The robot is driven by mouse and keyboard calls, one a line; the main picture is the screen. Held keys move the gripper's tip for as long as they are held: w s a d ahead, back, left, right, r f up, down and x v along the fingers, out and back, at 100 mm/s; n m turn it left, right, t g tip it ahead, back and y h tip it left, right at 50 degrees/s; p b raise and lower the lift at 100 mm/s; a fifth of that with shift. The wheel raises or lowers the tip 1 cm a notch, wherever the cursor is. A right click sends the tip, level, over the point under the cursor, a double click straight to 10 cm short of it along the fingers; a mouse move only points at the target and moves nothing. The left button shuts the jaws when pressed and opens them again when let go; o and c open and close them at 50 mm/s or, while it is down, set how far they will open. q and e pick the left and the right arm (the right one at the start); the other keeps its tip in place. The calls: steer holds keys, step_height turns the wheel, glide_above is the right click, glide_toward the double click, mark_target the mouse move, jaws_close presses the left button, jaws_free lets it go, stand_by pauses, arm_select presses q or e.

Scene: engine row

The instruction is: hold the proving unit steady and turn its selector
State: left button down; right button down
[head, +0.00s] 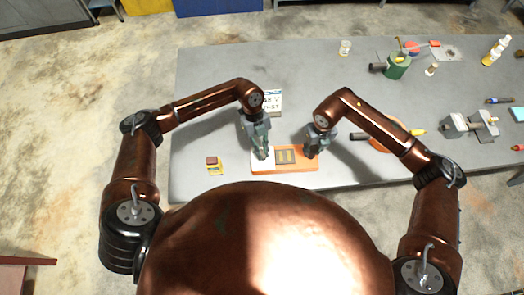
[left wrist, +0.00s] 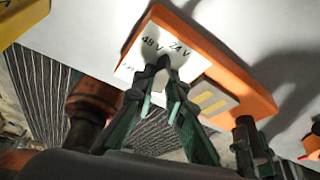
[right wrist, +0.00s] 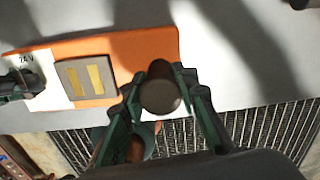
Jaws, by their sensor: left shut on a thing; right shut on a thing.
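The proving unit (head: 297,166) is an orange board lying near the table's front edge. It has a white panel (left wrist: 134,61) marked 48 V and 24 V, and a grey pad (right wrist: 84,76) with two brass strips. My left gripper (head: 262,156) is shut over the white panel, on the selector, which its fingertips (left wrist: 163,68) mostly hide. Which mark the selector points to cannot be told. My right gripper (head: 311,155) is at the unit's right end, its fingers shut on a dark round post (right wrist: 160,93).
To the right are an orange disc (head: 378,141), a grey metal device (head: 457,124) and a green container (head: 397,67).

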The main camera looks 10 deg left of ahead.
arm_select(q)
steer(key=m, duration=0.2)
steer(key=m+y, duration=0.1)
steer(key=m, duration=0.1)
steer(key=shift+w+d+g+y, duration=0.1)
steer(key=shift+g+y, duration=0.2)
steer(key=c, duration=2)
jaws_free()
steer(key=shift+o, duration=0.2)
steer(key=v, duration=1.2)
